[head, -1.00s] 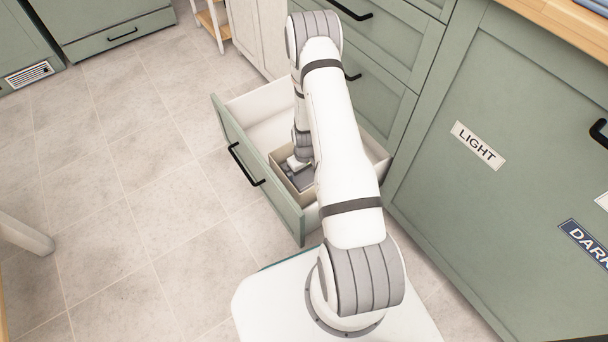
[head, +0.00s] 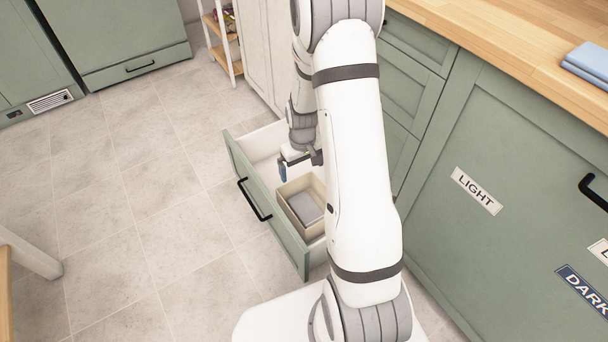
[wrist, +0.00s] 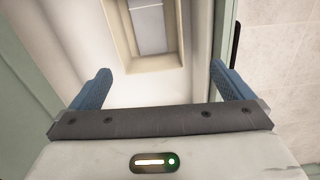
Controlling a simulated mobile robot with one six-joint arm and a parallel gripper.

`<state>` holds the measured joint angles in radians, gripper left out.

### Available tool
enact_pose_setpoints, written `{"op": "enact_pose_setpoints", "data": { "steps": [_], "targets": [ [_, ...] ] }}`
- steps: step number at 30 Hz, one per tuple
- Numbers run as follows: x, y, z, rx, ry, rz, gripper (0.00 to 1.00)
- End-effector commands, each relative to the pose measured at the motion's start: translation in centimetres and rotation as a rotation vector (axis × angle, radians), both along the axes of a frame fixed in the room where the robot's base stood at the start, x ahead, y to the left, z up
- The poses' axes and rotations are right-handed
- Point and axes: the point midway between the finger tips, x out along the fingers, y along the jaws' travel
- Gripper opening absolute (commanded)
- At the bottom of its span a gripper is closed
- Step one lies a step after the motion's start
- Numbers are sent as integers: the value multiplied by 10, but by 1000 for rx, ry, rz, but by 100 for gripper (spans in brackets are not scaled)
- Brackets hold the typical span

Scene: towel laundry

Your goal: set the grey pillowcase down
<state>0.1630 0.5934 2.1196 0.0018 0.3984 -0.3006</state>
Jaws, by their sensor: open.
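The grey pillowcase (head: 305,208) lies folded flat inside a beige box (head: 286,211) in the open drawer (head: 263,146). In the wrist view the pillowcase (wrist: 147,15) shows at the top, partly cut off by the frame edge, within the box (wrist: 121,40). My gripper (head: 300,167) is above the drawer, just behind and above the box, partly hidden by my arm in the head view. In the wrist view its two blue fingers (wrist: 160,85) are wide apart with nothing between them. The gripper is clear of the pillowcase.
The drawer front with its black handle (head: 254,199) stands out over the tiled floor (head: 120,200). Cabinet doors marked LIGHT (head: 477,190) and DARK (head: 585,288) are at the right. Folded blue cloth (head: 587,62) lies on the wooden counter (head: 510,50).

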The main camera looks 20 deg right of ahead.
Motion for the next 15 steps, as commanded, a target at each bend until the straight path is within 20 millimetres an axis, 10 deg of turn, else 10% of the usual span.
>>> {"op": "enact_pose_setpoints", "data": {
  "steps": [6,15],
  "targets": [
    [-37,26,98,0,-30,-36,100],
    [-120,56,191,6,-56,-91,100]
  ]
}}
